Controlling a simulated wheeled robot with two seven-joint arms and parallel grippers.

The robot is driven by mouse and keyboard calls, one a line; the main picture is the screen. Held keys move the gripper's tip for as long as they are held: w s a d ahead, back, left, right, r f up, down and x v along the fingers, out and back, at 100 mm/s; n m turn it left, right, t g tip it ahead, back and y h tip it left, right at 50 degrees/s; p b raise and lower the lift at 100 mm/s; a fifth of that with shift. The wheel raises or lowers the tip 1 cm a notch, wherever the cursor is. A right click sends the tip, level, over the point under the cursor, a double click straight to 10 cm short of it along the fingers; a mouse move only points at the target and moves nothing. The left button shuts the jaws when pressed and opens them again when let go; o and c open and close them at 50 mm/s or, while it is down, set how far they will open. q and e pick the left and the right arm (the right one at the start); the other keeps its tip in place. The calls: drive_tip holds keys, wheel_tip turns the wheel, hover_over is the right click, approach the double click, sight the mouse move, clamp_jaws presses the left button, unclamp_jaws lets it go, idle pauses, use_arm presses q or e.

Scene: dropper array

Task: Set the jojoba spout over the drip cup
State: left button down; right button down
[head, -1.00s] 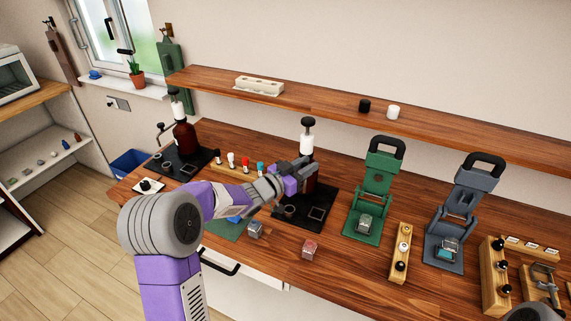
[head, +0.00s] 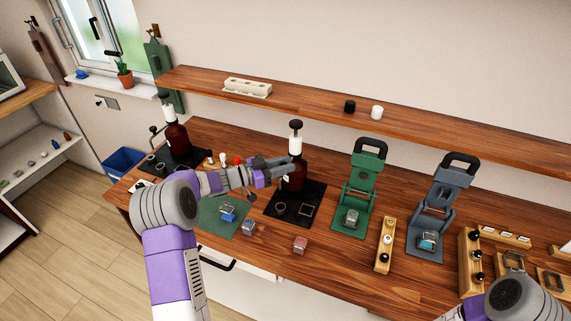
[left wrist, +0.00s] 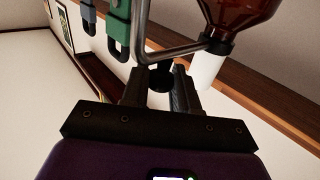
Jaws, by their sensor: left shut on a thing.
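A brown bottle (head: 293,180) with a white collar and black top stands upright on a black mat (head: 287,221) at mid-bench. A similar brown bottle (head: 176,137) stands on another black mat at the left. I can read no label saying which is jojoba. My left gripper (head: 284,168) is beside the mid-bench bottle. In the left wrist view my left gripper (left wrist: 162,84) is shut on a small black knob (left wrist: 160,76) by the bent metal spout (left wrist: 178,51). The mid-bench mat bears a dark round cup (head: 280,208) and a square frame (head: 306,210). My right gripper is out of view.
Right of the bottle stand a green press (head: 361,180) and a grey-blue press (head: 440,195). A wooden strip with knobs (head: 385,245) lies between them. Small cubes (head: 300,245) sit near the front edge. A shelf (head: 320,110) runs behind, above the bench.

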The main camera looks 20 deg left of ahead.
use_arm(q)
drive_tip(key=shift+w+r, duration=0.1)
drive_tip(key=shift+r, duration=0.35)
drive_tip(key=c, duration=1)
unclamp_jaws()
drive_tip(key=shift+f, duration=0.1)
drive_tip(key=shift+o, duration=0.2)
drive_tip(key=shift+f, duration=0.1)
drive_tip(key=shift+a, duration=0.15)
drive_tip(key=v, duration=0.7)
drive_tip(key=shift+s, duration=0.25)
drive_tip(key=shift+a, duration=0.1)
